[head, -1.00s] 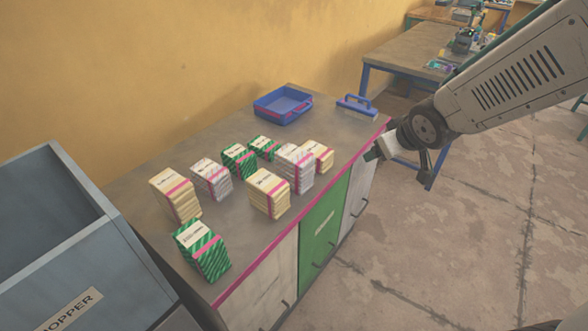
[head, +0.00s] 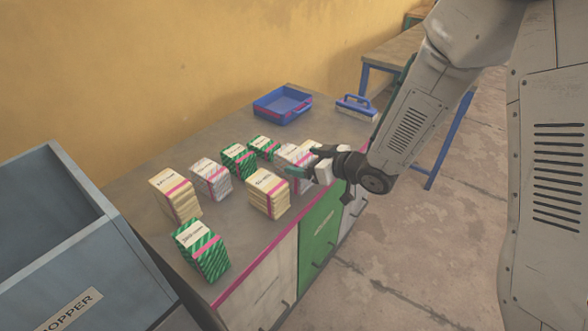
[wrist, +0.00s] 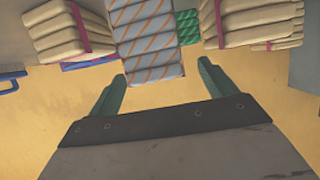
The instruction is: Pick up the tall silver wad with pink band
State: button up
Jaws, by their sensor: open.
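The tall silver wad with a pink band (head: 285,154) stands in the right part of the group on the bench, partly hidden by my gripper (head: 302,164). My gripper is open and reaches in over the bench edge at that wad. In the wrist view, a silver wad with orange stripes (wrist: 150,45) lies ahead, in line with the gap between the open fingers (wrist: 161,74). A shorter silver wad with a pink band (head: 211,179) stands further left.
Cream wads (head: 267,190) and (head: 176,195) and green-striped wads (head: 202,248) and (head: 239,160) stand around. A blue tray (head: 282,104) and a blue-handled tool (head: 357,106) lie at the back. A grey hopper (head: 60,240) is at left.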

aim_at(294, 157)
jog(key=x, duration=0.5)
jog(key=shift+w+d+r, duration=0.1)
jog(key=shift+d, duration=0.05)
jog(key=c, duration=1.1)
jog(key=shift+c, duration=0.2)
notch_tip(294, 157, up, 10)
jog(key=shift+r, duration=0.1)
jog(key=shift+d, duration=0.1)
